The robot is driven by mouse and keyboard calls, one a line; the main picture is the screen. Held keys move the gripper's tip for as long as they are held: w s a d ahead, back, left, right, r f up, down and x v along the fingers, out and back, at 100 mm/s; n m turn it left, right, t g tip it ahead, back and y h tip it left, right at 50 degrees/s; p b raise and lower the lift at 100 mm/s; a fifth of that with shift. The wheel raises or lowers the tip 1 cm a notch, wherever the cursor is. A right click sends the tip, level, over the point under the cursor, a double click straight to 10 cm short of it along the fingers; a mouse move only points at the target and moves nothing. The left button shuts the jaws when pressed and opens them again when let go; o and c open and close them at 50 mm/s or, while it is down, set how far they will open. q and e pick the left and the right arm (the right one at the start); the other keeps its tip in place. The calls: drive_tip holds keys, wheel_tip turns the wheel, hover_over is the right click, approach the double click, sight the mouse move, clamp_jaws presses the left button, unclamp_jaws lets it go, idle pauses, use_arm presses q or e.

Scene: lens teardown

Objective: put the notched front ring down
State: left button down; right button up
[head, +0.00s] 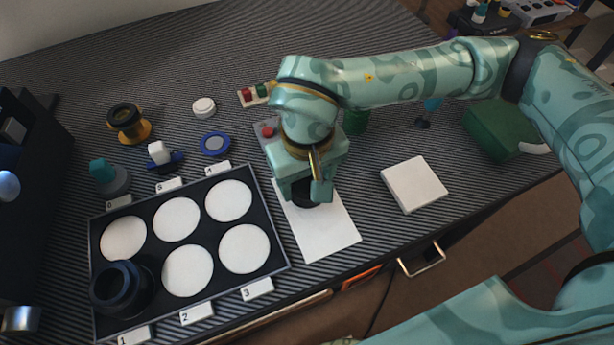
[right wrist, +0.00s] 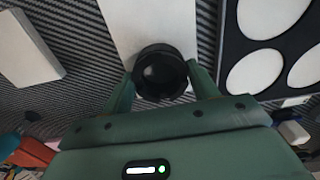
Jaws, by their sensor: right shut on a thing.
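My right gripper (head: 308,190) is shut on a dark, round part, which I take to be the notched front ring (head: 304,194). In the right wrist view the ring (right wrist: 160,76) sits between the two fingertips, with its dark round opening towards the camera. The gripper points down over the upper part of a white sheet (head: 328,236). I cannot tell whether the ring touches the sheet. A black tray (head: 283,266) with white round pads lies to the left. A dark lens barrel (head: 122,290) stands on its front-left pad. My left gripper is not in view.
A white square block (head: 414,184) lies right of the sheet. Behind the tray stand a blue ring (head: 215,143), a white puck (head: 204,107) and a black-and-gold part (head: 127,122). The other tray pads are bare, and the sheet's near half is clear.

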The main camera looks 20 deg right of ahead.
drive_tip(key=o, duration=1.2)
drive_tip(key=shift+f, duration=0.1)
use_arm(q)
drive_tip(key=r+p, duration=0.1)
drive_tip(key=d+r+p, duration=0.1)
drive_tip(key=p, duration=0.1)
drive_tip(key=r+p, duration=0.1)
drive_tip(key=p, duration=0.1)
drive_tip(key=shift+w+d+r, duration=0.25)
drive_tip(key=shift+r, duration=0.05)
use_arm(e)
wheel_tip(320, 180, up, 12)
drive_tip(key=shift+r, duration=0.15)
